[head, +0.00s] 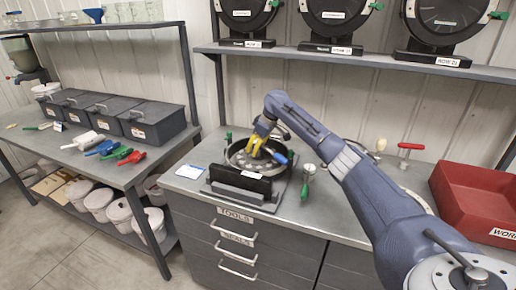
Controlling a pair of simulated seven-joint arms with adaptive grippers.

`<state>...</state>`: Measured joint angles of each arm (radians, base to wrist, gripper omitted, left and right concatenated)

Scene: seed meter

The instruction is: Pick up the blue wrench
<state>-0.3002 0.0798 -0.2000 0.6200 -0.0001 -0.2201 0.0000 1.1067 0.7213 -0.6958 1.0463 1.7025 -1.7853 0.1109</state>
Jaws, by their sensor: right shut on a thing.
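My right gripper (257,147) reaches down over the round seed meter (237,160) on the grey workbench. Its yellow fingers are shut, and the blue wrench (278,157) shows right at them, its blue handle pointing to the right. The wrench's other end is hidden by the fingers, and I cannot tell whether it touches the meter. My left gripper is not in view.
A green-handled tool (307,180) stands right of the meter, and a red-handled tool (408,150) lies farther right. A red bin (480,198) is at the right end. A shelf (340,57) with round black units hangs above. Bench drawers (235,243) are below.

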